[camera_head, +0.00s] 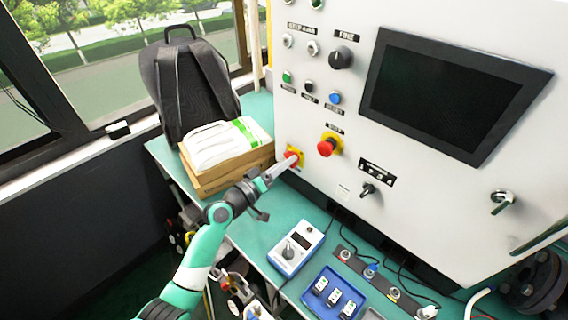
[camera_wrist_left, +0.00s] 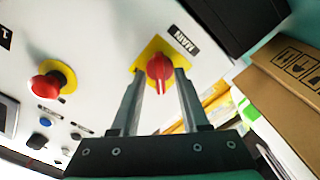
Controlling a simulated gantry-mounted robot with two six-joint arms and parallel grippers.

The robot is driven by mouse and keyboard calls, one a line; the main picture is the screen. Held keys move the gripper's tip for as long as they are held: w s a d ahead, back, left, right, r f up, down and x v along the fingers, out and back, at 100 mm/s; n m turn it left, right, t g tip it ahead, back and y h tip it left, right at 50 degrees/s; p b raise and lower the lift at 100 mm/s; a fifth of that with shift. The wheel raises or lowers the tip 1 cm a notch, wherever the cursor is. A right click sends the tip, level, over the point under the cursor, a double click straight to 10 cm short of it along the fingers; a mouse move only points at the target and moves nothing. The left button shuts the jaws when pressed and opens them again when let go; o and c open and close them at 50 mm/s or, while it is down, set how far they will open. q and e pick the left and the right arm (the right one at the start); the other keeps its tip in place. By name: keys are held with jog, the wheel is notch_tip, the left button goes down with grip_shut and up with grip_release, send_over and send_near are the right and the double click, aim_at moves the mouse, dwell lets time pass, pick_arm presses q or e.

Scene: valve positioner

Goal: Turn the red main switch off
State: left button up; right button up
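The red main switch (camera_wrist_left: 159,67) is a round knob with a handle ridge on a yellow plate, next to a MAIN label in the left wrist view. In the head view the switch (camera_head: 293,154) sits low at the left edge of the white panel, partly covered by my gripper. My left gripper (camera_wrist_left: 160,76) points at it with one finger on each side of the knob. Narrow gaps seem to show between the fingers and the knob, so it looks open around it. The ridge points roughly toward the gripper's palm in the wrist view. My right gripper is not in view.
A red emergency button (camera_head: 327,147) on a yellow base sits just right of the switch. A cardboard box (camera_head: 225,175) with white packs (camera_head: 215,143) stands close to the left, before a black backpack (camera_head: 190,80). A blue-white device (camera_head: 296,246) and a blue tray (camera_head: 333,297) lie below.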

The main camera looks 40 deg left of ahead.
pick_arm(q)
jog(key=s+p, duration=0.2)
jog(key=s, duration=0.9)
jog(key=shift+s, duration=0.3)
